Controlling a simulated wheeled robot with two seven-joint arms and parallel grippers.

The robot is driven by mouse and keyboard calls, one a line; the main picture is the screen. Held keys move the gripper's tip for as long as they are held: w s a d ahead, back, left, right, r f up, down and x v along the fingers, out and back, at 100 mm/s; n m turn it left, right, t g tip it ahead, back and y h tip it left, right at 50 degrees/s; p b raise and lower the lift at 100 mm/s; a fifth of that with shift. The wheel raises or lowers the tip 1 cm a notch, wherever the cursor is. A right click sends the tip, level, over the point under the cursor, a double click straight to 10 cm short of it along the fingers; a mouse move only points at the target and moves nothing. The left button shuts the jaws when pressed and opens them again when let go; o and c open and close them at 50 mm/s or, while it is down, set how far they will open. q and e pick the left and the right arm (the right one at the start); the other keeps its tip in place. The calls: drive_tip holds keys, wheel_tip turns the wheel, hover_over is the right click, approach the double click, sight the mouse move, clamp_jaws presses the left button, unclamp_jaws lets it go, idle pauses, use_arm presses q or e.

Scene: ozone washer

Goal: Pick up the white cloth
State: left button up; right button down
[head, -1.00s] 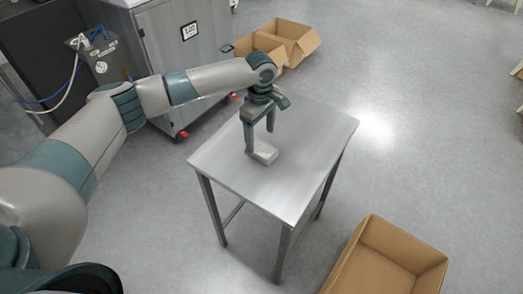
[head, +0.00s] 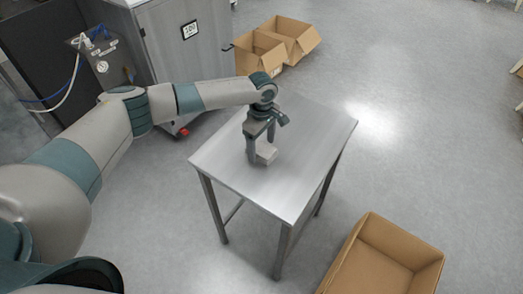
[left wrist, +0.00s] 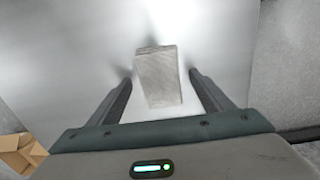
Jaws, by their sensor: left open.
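The white cloth (head: 266,154) is a small light grey-white folded block lying on the metal table (head: 290,188). In the left wrist view the cloth (left wrist: 158,76) lies between and just beyond the two fingertips, with a gap on each side. My left gripper (head: 261,154) is open and points down over the table, its fingers around the cloth's place. In the left wrist view the left gripper (left wrist: 161,82) holds nothing. In the head view the fingers partly hide the cloth. My right gripper is out of view.
An open cardboard box (head: 385,262) stands on the floor at the front right of the table. More open boxes (head: 285,38) stand behind it. A metal cabinet (head: 185,55) is at the back left. The rest of the tabletop is clear.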

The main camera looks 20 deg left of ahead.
sight(263, 150)
use_arm(q)
drive_tip(key=c, duration=1.1)
drive_tip(key=shift+r, duration=0.1)
drive_tip(key=shift+r+b, duration=0.3)
drive_tip(key=shift+r, duration=0.15)
drive_tip(key=r, duration=0.1)
drive_tip(key=r+b, duration=0.1)
drive_tip(key=d+r, duration=0.1)
drive_tip(key=shift+s+r, duration=0.15)
drive_tip(key=shift+s, duration=0.15)
drive_tip(key=s+d+r+b, duration=0.1)
drive_tip(key=s+d+r, duration=0.2)
drive_tip(key=d, duration=0.1)
drive_tip(key=s+d+r+b, duration=0.1)
drive_tip(key=s+d+r, duration=0.2)
drive_tip(key=s, duration=0.1)
drive_tip(key=shift+d+r+b, duration=0.35)
drive_tip(key=shift+d+b, duration=0.05)
